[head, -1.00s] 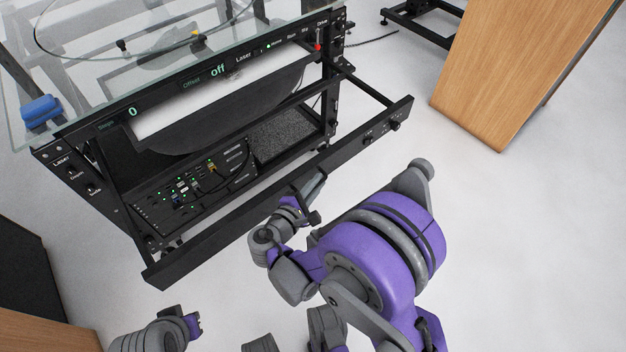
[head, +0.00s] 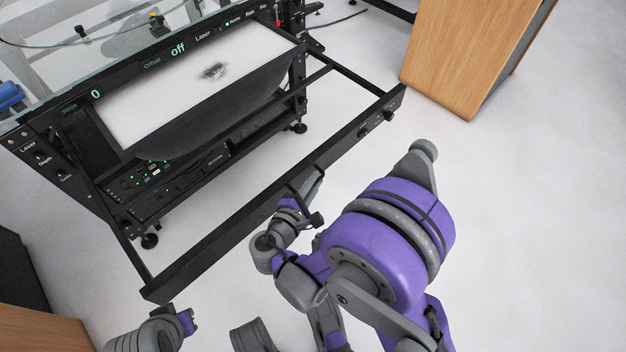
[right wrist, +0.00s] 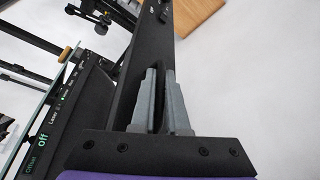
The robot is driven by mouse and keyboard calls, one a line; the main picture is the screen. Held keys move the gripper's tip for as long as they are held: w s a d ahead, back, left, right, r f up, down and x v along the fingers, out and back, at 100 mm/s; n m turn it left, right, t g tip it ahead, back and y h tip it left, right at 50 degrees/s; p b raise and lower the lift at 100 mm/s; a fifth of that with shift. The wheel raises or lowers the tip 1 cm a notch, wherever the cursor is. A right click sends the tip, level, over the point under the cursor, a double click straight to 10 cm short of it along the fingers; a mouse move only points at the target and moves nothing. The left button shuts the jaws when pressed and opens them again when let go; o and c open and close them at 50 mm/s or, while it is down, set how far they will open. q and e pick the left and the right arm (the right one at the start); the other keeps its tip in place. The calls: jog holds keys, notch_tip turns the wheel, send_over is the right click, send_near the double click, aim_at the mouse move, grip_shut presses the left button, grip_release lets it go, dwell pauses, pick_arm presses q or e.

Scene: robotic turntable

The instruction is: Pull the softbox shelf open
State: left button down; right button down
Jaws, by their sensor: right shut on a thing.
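The softbox shelf is a black frame with a long front bar (head: 225,228) and side rails. It stands well out from the turntable rack (head: 60,185), with a gap of floor between bar and rack. A white panel with a dark fabric underside (head: 215,115) shows behind it. My right gripper (head: 310,188) is shut on the front bar near its middle. In the right wrist view, the two grey fingers (right wrist: 160,75) straddle the black bar (right wrist: 152,40). My left gripper (head: 187,322) is low at the left, apart from the bar; its jaws are too small to read.
A glass top (head: 100,60) covers the rack, with a lit display strip along its front. A wooden cabinet (head: 460,60) stands at the back right. Another wood-and-black piece (head: 35,330) is at the lower left. The white floor at right is clear.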

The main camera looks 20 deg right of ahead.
jog(key=c, duration=1.2)
grip_release()
jog(key=shift+a, duration=0.15)
jog(key=p+v, duration=0.1)
jog(key=v, duration=0.9)
jog(key=shift+s+a+p, duration=0.2)
jog(key=shift+s+p, duration=0.05)
jog(key=shift+p, duration=0.1)
